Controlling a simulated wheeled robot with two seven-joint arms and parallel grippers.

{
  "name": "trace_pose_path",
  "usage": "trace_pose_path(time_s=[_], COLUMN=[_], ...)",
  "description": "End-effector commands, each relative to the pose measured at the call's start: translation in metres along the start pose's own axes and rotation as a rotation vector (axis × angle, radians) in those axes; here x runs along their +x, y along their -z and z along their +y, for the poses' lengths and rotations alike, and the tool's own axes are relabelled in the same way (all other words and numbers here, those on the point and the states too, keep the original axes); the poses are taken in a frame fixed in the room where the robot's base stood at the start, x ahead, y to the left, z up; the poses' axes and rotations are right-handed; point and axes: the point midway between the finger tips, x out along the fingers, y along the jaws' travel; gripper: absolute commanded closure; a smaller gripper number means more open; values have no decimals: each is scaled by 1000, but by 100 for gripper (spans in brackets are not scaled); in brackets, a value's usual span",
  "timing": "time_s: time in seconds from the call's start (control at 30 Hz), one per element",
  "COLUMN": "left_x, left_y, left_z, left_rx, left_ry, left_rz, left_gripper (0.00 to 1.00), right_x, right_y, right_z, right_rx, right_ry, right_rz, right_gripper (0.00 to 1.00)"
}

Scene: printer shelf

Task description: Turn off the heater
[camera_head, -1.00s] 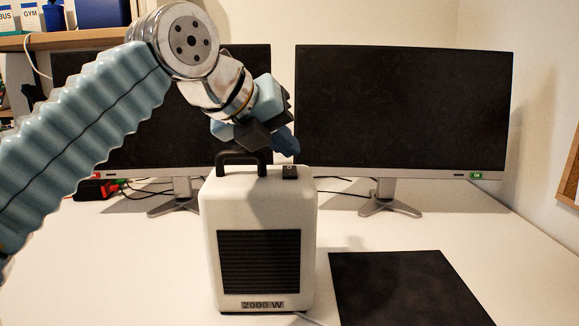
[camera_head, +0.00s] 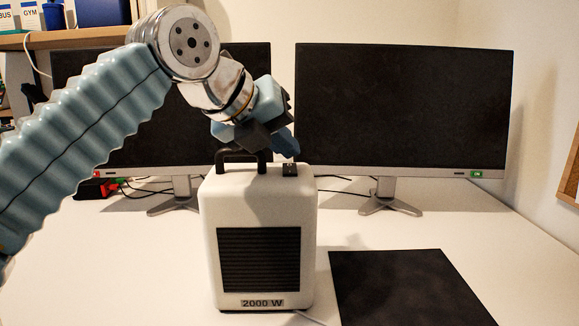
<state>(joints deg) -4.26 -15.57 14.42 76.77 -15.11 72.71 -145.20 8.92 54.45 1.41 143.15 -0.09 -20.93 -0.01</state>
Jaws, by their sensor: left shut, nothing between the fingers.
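The heater (camera_head: 212,260) is a white box with a black grille and a "2000 W" label. It stands upright on the white desk in the middle of the view. It has a black handle on top and, to the right of that, a small black switch (camera_head: 290,170). My left gripper (camera_head: 290,152) is shut and empty, with its fingertips just above or at the back of the switch. I cannot tell whether they touch it. The switch's position is too small to read. My right gripper is not in view.
Two dark monitors (camera_head: 403,110) stand behind the heater. A black flat mat (camera_head: 405,288) lies on the desk at the front right. Cables and a red item (camera_head: 92,189) lie at the back left.

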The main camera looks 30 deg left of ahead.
Motion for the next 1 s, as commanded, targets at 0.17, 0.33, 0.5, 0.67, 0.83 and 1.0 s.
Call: trace_pose_path(time_s=[0.17, 0.33, 0.5, 0.67, 0.83, 1.0], left_x=[2, 2, 2, 4, 5, 6], left_y=[1, 1, 2, 3, 4, 4], left_z=[1, 1, 2, 3, 4, 4], left_rx=[0, -1, -1, -1, -1, -1], left_ry=[0, 0, 0, -1, -1, -1], left_rz=[0, 0, 0, 0, -1, 0], left_gripper=[100, 100, 100, 100, 100, 100], right_x=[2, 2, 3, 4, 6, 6], right_y=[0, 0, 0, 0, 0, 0], right_z=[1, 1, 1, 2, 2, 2], right_rx=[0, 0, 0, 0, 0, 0], right_ry=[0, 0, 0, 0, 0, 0], right_rz=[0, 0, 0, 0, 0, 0], right_gripper=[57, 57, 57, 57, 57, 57])
